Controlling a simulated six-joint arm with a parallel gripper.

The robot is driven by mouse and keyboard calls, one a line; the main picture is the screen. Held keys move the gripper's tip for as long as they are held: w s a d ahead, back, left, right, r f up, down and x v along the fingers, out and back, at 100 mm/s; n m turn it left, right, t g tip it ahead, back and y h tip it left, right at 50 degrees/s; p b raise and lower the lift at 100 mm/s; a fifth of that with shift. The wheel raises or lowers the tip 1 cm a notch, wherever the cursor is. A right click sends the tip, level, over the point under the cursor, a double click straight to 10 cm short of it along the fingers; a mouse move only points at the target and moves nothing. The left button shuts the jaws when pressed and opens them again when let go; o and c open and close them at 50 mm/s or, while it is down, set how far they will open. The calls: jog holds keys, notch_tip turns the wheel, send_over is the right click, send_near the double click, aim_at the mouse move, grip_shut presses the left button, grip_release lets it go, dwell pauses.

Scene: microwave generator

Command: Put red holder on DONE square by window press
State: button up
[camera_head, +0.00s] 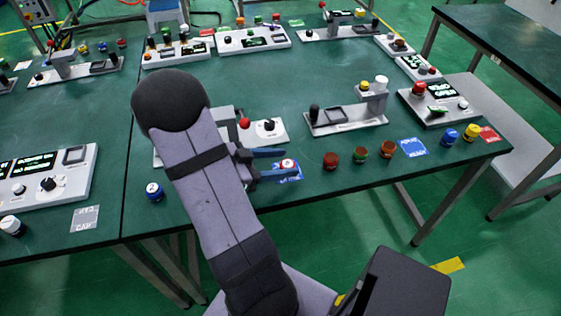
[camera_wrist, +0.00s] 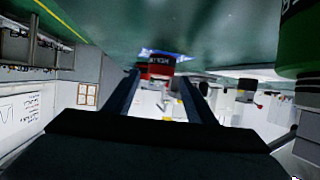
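A small red holder (camera_head: 287,164) with a pale top stands on a blue square (camera_head: 296,178) near the table's front edge. The square's lettering is too small and covered to read. In the wrist view the red holder (camera_wrist: 160,67) shows a dark label and appears upside down, with the blue square (camera_wrist: 160,53) at its base. My gripper (camera_head: 287,162) is open, its two fingers reaching to either side of the holder. In the wrist view a gap shows between the holder and each finger (camera_wrist: 160,78). A press-like machine with a red knob (camera_head: 244,123) is partly hidden behind my arm.
Several dark red, orange and green-banded cups (camera_head: 331,160) stand right of the holder. A second blue square (camera_head: 412,147) lies beyond them, then blue and yellow jars (camera_head: 471,132). A grey fixture (camera_head: 345,120) stands behind. A blue-white jar (camera_head: 154,191) is left of my arm.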

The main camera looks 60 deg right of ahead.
jog(key=shift+r, duration=0.25)
jog(key=v, duration=1.2)
